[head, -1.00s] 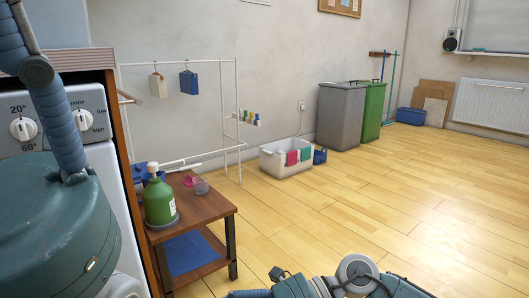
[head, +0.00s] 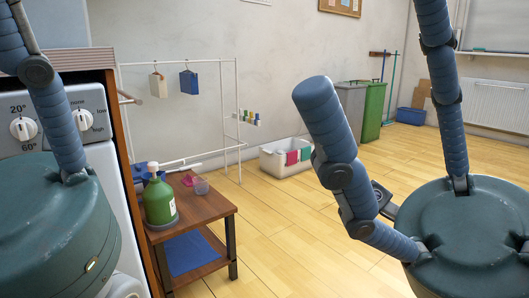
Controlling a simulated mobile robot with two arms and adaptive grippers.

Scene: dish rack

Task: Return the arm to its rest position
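My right gripper (head: 470,228) is large and close at the right of the head view. It has a round dark teal body with blue ribbed fingers. One finger reaches left and bends upward; another rises past the top edge. They are spread apart, with nothing held between them. My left gripper (head: 50,235) fills the lower left corner. Its teal body shows one blue ribbed finger, stretched upward and out of the picture. No object shows in it; its other fingers are out of view.
A low wooden table (head: 210,207) with a green pump bottle (head: 159,203) stands beside a white washing machine (head: 60,128). A white drying rack (head: 238,105), a white basket (head: 275,164), a grey bin (head: 350,108) and a green bin (head: 373,110) stand farther back. The middle floor is clear.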

